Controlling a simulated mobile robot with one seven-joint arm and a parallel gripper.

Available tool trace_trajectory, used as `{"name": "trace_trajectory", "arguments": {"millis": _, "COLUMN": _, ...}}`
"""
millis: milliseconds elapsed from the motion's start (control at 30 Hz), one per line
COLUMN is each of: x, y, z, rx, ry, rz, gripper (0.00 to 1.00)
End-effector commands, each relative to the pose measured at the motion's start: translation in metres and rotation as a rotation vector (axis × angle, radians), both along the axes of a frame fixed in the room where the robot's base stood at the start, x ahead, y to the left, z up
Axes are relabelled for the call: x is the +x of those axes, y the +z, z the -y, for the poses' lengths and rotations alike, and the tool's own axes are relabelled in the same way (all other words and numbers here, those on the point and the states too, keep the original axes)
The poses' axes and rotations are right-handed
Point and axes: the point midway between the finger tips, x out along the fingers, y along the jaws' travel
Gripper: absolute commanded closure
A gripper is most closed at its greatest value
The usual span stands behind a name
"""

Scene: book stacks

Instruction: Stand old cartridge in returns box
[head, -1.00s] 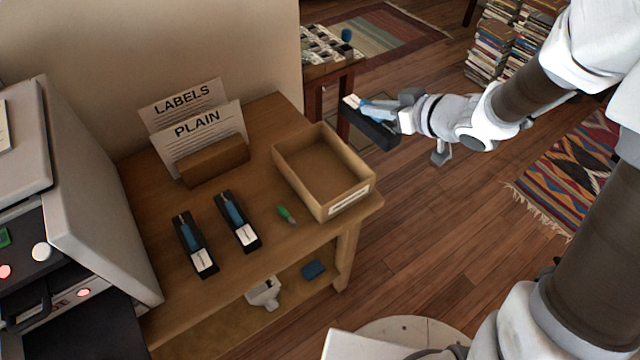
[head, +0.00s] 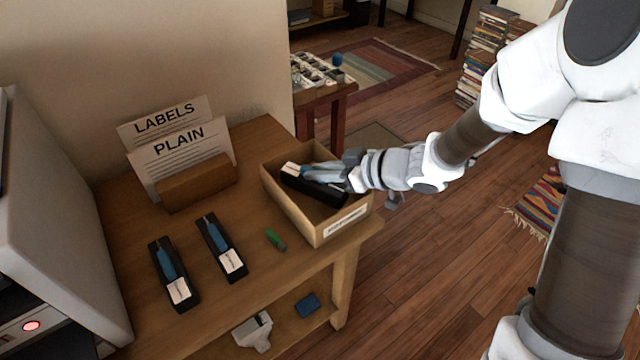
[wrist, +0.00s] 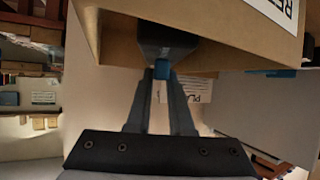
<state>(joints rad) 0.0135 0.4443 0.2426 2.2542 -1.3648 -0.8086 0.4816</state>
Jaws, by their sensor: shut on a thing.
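The old cartridge (head: 312,186) is a long black piece with a blue part and a white label. My gripper (head: 335,177) is shut on it, reaching in from the right. In the wrist view the fingers (wrist: 160,92) close on its blue part (wrist: 161,69), with the black body (wrist: 165,43) beyond. The cartridge lies across the mouth of the returns box (head: 285,212), an open cardboard box with a white label on its front. I cannot tell whether its lower edge is below the rim. The box also shows in the wrist view (wrist: 232,28).
Two similar black cartridges, left (head: 173,274) and right (head: 219,248), lie on the wooden table (head: 258,262). A green item (head: 276,239) lies between them and the box. A card holder (head: 198,186) with LABELS and PLAIN cards stands behind. A grey machine (head: 55,215) is at left.

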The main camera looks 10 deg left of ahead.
Motion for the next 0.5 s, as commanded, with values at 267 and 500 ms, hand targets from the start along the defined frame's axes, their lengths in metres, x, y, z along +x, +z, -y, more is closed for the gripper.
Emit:
{"name": "trace_trajectory", "arguments": {"millis": 267, "x": 0.0003, "y": -0.0201, "z": -0.0001, "rx": 0.001, "ry": 0.000, "rz": 0.002, "gripper": 1.00}}
{"name": "trace_trajectory", "arguments": {"millis": 500, "x": 0.0002, "y": -0.0236, "z": -0.0001, "rx": 0.002, "ry": 0.000, "rz": 0.001, "gripper": 1.00}}
